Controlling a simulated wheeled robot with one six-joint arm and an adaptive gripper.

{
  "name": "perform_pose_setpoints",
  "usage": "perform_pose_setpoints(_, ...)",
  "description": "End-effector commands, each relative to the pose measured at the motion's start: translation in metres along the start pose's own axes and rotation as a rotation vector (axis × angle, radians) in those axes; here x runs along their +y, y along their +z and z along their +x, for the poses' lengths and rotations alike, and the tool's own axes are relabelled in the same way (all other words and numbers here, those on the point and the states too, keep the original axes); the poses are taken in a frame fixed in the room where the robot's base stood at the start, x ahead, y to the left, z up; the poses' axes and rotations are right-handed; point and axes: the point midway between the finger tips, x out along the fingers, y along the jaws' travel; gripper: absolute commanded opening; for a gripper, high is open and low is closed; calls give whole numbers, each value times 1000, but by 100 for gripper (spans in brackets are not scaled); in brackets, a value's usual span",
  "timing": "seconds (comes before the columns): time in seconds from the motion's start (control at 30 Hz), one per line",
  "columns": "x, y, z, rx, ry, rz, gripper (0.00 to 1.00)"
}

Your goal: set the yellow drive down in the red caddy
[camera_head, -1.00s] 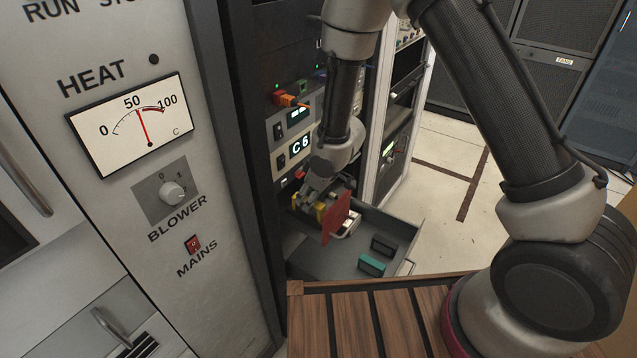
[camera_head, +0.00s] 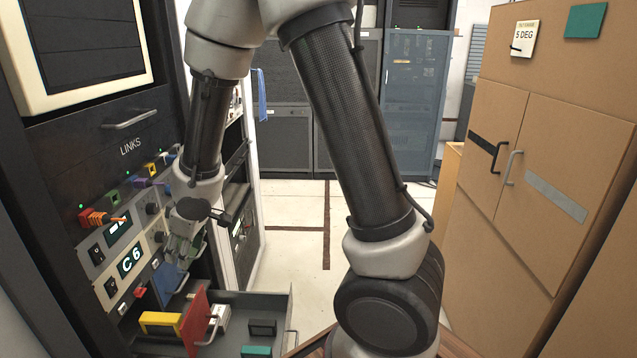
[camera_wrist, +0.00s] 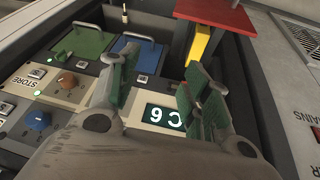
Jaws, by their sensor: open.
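The yellow drive (camera_head: 161,322) sits directly behind the upright red front of the red caddy (camera_head: 196,324), above the open grey drawer. In the wrist view the yellow drive (camera_wrist: 198,45) shows below the red front (camera_wrist: 213,14), partly covered by it. I cannot tell whether the drive rests fully in the caddy, as its underside is hidden. My gripper (camera_head: 176,256) is open and empty, above and behind the caddy in the head view, near the rack face. In the wrist view its fingers (camera_wrist: 158,78) are spread apart, clear of the drive.
The drawer (camera_head: 284,312) also holds a dark block (camera_head: 262,328) and a green block (camera_head: 256,351). Blue (camera_wrist: 140,50) and green (camera_wrist: 82,45) handled fronts lie beside the caddy. The rack panel with a C6 display (camera_head: 130,260) is close. Floor beyond is clear.

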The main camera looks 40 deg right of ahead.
Motion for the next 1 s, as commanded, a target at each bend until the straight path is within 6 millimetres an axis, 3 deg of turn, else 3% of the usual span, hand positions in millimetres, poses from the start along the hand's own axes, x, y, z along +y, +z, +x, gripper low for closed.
perform_pose_setpoints(0.03,31,5,-34,11,66,59,48)
perform_pose_setpoints(0.1,70,25,-83,1,153,153,48)
perform_pose_setpoints(0.2,105,68,-151,-24,242,298,48)
perform_pose_setpoints(0.3,115,118,-212,-48,286,442,48)
perform_pose_setpoints(0.43,97,177,-270,-66,283,597,48)
perform_pose_setpoints(0.5,81,201,-290,-67,265,655,48)
perform_pose_setpoints(0.63,54,227,-311,-64,227,719,48)
perform_pose_setpoints(0.8,40,237,-319,-62,204,743,48)
perform_pose_setpoints(1.0,40,237,-319,-64,202,742,48)
